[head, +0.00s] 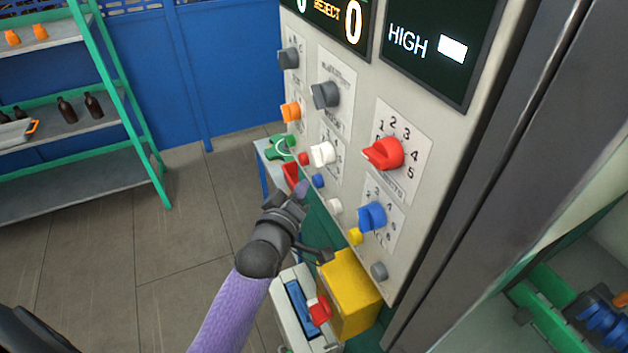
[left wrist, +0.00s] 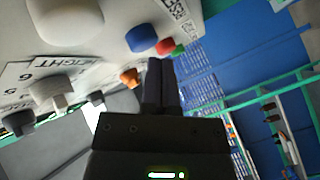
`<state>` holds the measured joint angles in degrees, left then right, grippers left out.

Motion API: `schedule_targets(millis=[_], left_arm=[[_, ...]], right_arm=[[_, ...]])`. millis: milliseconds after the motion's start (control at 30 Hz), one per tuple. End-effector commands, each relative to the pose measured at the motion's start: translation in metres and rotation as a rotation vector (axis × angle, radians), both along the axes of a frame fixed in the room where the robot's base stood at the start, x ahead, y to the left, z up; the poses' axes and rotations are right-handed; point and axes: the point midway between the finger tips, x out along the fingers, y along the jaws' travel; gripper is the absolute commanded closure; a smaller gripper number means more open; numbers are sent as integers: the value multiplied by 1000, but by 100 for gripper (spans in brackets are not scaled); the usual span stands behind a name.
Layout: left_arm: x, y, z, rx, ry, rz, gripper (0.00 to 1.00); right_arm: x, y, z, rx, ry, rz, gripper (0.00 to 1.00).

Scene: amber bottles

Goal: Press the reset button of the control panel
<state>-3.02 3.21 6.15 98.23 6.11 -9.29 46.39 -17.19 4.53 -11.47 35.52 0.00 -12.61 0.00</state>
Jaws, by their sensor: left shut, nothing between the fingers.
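The control panel (head: 350,130) is a pale upright face with knobs, small buttons and dark displays. A red button (head: 303,159), a blue button (head: 318,180), a white button (head: 334,206), a yellow button (head: 355,236) and a grey button (head: 379,271) run along its lower edge. My left gripper (head: 300,190) is shut and empty, close in front of the lower panel near the blue button. In the left wrist view, its closed fingers (left wrist: 162,85) lie below the blue button (left wrist: 140,38) and red button (left wrist: 165,46), apart from them. Partly cropped lettering resembling "RESET" shows nearby. My right gripper is out of view.
A yellow box (head: 350,295) sticks out below the panel, beside a pale case with a red knob (head: 320,311). A green shelf (head: 130,95) with brown bottles (head: 67,110) stands left. The floor (head: 170,260) between is clear.

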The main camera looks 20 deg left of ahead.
Motion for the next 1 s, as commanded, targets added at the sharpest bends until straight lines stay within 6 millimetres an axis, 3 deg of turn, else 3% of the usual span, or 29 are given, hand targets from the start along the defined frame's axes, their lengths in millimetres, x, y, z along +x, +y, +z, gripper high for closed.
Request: schedule_targets(millis=[1000], left_arm=[[8,-7,0,0,1,1,100]], right_arm=[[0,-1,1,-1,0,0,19]])
